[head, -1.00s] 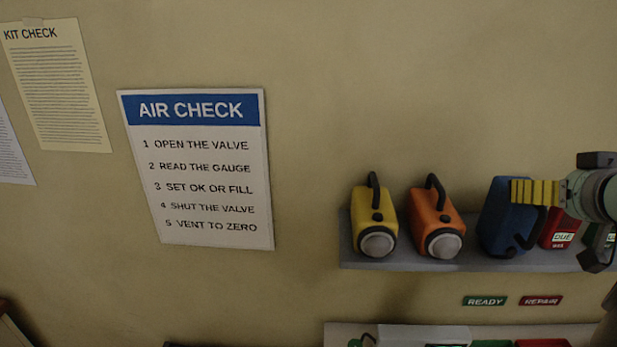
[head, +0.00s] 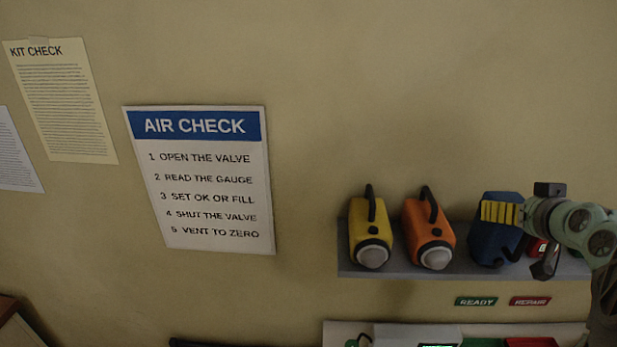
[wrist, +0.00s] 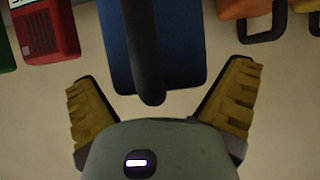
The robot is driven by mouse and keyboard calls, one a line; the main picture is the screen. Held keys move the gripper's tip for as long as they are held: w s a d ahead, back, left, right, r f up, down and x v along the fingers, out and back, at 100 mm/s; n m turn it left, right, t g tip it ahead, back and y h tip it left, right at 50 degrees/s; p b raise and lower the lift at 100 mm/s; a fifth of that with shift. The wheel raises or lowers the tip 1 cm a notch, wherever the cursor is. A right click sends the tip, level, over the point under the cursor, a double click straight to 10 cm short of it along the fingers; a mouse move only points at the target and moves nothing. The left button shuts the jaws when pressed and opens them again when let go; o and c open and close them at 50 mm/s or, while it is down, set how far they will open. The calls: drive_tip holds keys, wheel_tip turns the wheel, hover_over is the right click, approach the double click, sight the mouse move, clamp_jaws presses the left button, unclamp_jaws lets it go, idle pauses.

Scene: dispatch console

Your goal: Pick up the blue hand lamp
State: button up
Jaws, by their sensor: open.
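The blue hand lamp (head: 487,246) stands on the wall shelf, right of the orange lamp, partly hidden by my gripper (head: 483,211). My gripper's yellow-padded fingers overlap the upper part of the lamp in the head view. In the wrist view, the blue lamp body (wrist: 115,50) and its dark handle (wrist: 145,50) show between the two spread fingers of my gripper (wrist: 160,76). The fingers are open, with a gap on both sides of the lamp. I cannot tell how far they reach in depth around it.
An orange lamp (head: 425,230) and a yellow lamp (head: 365,230) stand to the left on the grey shelf (head: 385,274). A red box (head: 537,250) sits close on the right, partly hidden by my gripper. READY (head: 475,301) and REPAIR (head: 530,301) labels are below.

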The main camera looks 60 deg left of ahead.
drive_tip(key=shift+c, duration=0.3)
drive_tip(key=c, duration=1.1)
drive_tip(key=shift+o, duration=0.2)
drive_tip(key=shift+r, duration=0.1)
drive_tip(key=shift+r+b, duration=0.7)
drive_tip(key=shift+b, duration=0.5)
drive_tip(key=shift+r+b, duration=0.85)
drive_tip(key=shift+b, duration=0.4)
drive_tip(key=s+d+r+b, duration=0.2)
drive_tip(key=s+d+b, duration=0.7)
drive_tip(key=s+b, duration=0.4)
drive_tip(key=shift+s+b, duration=0.15)
drive_tip(key=shift+b, duration=0.55)
